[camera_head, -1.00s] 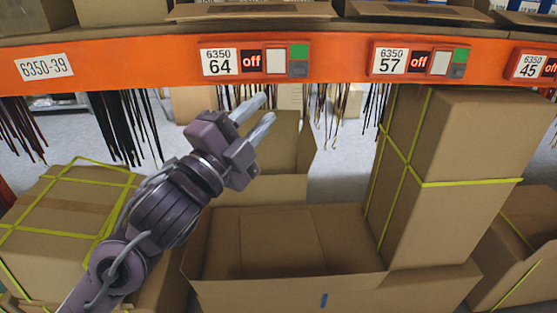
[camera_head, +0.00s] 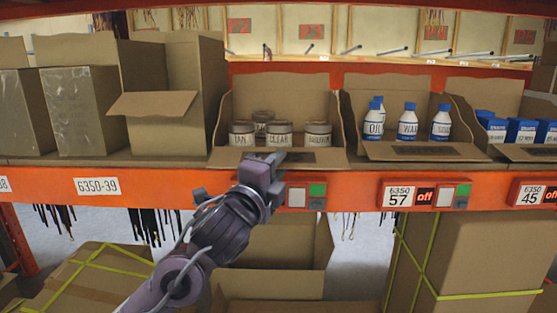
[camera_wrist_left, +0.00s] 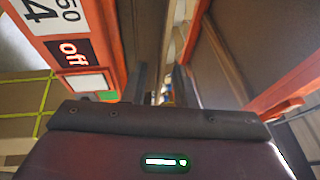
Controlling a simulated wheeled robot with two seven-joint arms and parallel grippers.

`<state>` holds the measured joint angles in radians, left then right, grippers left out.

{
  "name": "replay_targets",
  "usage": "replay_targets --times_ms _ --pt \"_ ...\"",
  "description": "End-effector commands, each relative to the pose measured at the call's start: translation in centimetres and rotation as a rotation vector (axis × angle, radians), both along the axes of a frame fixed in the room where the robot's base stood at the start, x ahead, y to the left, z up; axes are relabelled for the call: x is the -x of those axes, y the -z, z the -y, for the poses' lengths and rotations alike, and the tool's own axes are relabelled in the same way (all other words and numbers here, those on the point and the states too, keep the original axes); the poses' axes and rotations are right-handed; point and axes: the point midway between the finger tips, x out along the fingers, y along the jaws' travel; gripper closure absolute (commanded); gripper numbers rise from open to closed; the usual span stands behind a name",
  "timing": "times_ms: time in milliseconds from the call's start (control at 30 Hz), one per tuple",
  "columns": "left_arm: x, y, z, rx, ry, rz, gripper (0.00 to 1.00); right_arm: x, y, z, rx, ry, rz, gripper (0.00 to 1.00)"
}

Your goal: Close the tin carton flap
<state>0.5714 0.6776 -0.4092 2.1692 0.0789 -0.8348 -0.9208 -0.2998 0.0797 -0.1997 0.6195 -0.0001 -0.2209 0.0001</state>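The tin carton (camera_head: 226,112) stands open on the orange shelf. Its front flap (camera_head: 325,157) lies folded down and outward at the shelf edge. Several dark-lidded tins stand inside, among them the TAN tin (camera_head: 242,135), CLEAR tin (camera_head: 279,135) and BROWN tin (camera_head: 317,136). My left gripper (camera_head: 266,158) is in front of the flap's left part and overlaps it in the head view; I cannot tell whether they touch. In the left wrist view its two fingers (camera_wrist_left: 162,85) stand apart with nothing seen between them. My right gripper is not in view.
A carton of blue-capped bottles (camera_head: 407,124) stands to the right, then one with blue boxes (camera_head: 520,130). Tall open cartons (camera_head: 165,125) stand left. The orange beam (camera_head: 130,187) carries labels and switches. Strapped boxes (camera_head: 85,285) and an open carton lie below.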

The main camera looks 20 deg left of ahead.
Motion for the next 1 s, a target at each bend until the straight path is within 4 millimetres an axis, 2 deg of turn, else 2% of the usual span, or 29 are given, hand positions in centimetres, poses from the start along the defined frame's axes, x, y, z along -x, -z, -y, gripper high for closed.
replay_targets --times_ms 333,533,1000 --pt "-0.64 -0.04 0.11 0.000 0.001 0.000 0.75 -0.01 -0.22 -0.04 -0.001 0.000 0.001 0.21" --pt "-0.62 -0.05 0.11 0.000 0.001 0.000 0.99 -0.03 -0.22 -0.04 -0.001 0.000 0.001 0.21" --pt "-0.61 -0.03 0.12 0.000 0.001 -0.001 1.00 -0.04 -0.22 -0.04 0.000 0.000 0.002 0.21"
